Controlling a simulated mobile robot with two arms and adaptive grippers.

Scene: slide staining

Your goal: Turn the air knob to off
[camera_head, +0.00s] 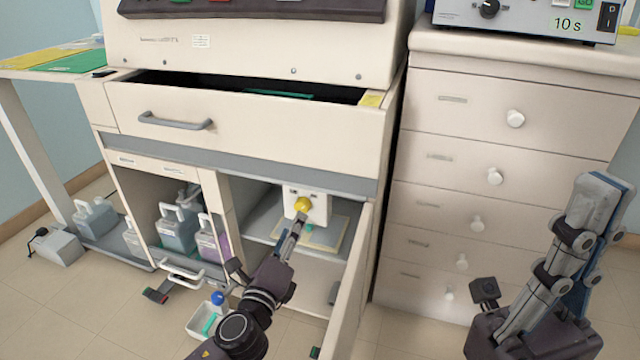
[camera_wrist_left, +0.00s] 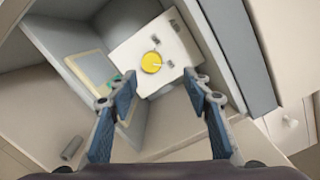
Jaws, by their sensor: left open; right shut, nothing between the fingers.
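The yellow air knob (camera_head: 302,204) sits on a white panel box (camera_head: 318,207) inside the open lower right compartment of the cabinet. In the left wrist view the round yellow knob (camera_wrist_left: 151,62) is on the white plate (camera_wrist_left: 172,45), ahead of the fingers and slightly left of centre. My left gripper (camera_head: 296,226) reaches into the compartment with its fingertips just below the knob; it also shows in the left wrist view (camera_wrist_left: 161,88), open with nothing between the fingers. Contact with the knob cannot be told. My right gripper (camera_head: 600,195) is shut and empty at the right, before the drawers.
The open cabinet door (camera_head: 348,285) stands right of my left arm. Bottles (camera_head: 178,228) stand in the compartment to the left. A drawer (camera_head: 250,125) above is partly open. A drawer unit (camera_head: 490,150) stands right. A small white tray (camera_head: 205,322) lies on the floor.

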